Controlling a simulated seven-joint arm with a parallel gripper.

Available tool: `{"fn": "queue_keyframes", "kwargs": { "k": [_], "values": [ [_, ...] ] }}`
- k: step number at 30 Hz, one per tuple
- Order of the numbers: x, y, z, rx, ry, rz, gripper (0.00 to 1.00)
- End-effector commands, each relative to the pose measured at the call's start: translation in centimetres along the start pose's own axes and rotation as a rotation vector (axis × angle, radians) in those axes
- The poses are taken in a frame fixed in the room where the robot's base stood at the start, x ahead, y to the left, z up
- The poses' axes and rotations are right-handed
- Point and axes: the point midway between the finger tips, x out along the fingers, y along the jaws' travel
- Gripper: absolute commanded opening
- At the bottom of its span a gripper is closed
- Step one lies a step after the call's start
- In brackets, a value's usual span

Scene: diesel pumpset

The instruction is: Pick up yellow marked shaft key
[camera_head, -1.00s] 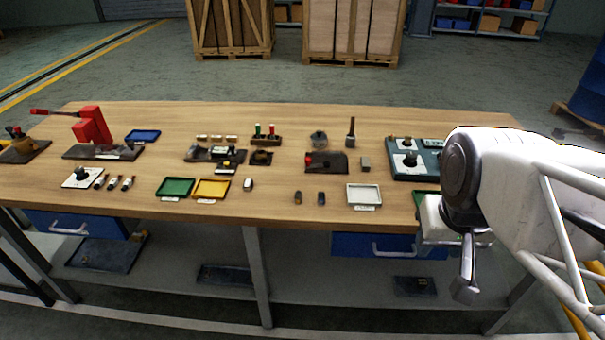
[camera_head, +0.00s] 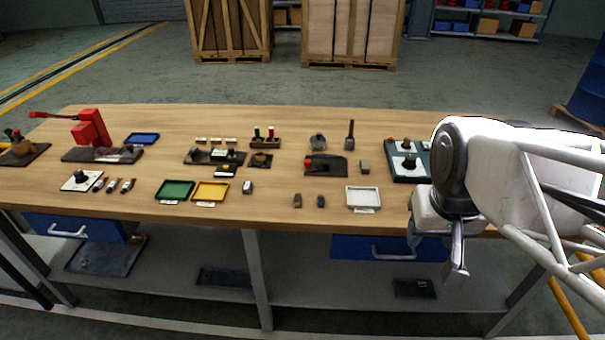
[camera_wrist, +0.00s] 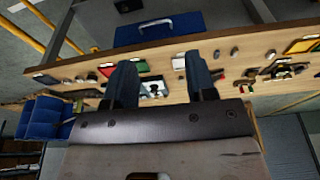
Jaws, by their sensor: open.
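Two small dark key-like pieces lie near the table's front edge, left of the white tray. The left piece (camera_head: 297,200) looks brownish and the right piece (camera_head: 320,201) looks bluish-grey. They are too small to tell for sure which has a yellow mark. Two small dark pieces, probably the same ones, show right of my fingers in the wrist view (camera_wrist: 234,52). My gripper (camera_wrist: 160,75) is open, with nothing visible between its two dark-blue fingers. In the head view it hangs at the table's front right, right of the pieces and apart from them.
The white tray (camera_head: 363,207) stands between the pieces and my gripper. A yellow tray (camera_head: 210,201) and a green tray (camera_head: 174,200) lie to the left. Behind are a dark block with a red knob (camera_head: 325,175) and a grey-green panel (camera_head: 400,174). Bare wood surrounds the pieces.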

Motion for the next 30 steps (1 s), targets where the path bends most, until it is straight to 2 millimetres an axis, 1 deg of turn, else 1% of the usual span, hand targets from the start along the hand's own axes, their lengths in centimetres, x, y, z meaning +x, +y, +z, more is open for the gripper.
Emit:
{"fn": "queue_keyframes", "kwargs": {
  "k": [7,16,23,30],
  "values": [
    [1.1,-1.8,-4.8,-0.004,-0.031,-0.008,0.51],
    [3.5,-5.0,-11.3,-0.007,-0.069,-0.016,0.51],
    [6.2,-7.9,-15.9,-0.009,-0.098,-0.019,0.51],
    [9.7,-11.5,-20.2,-0.013,-0.131,-0.020,0.51]
  ]
}}
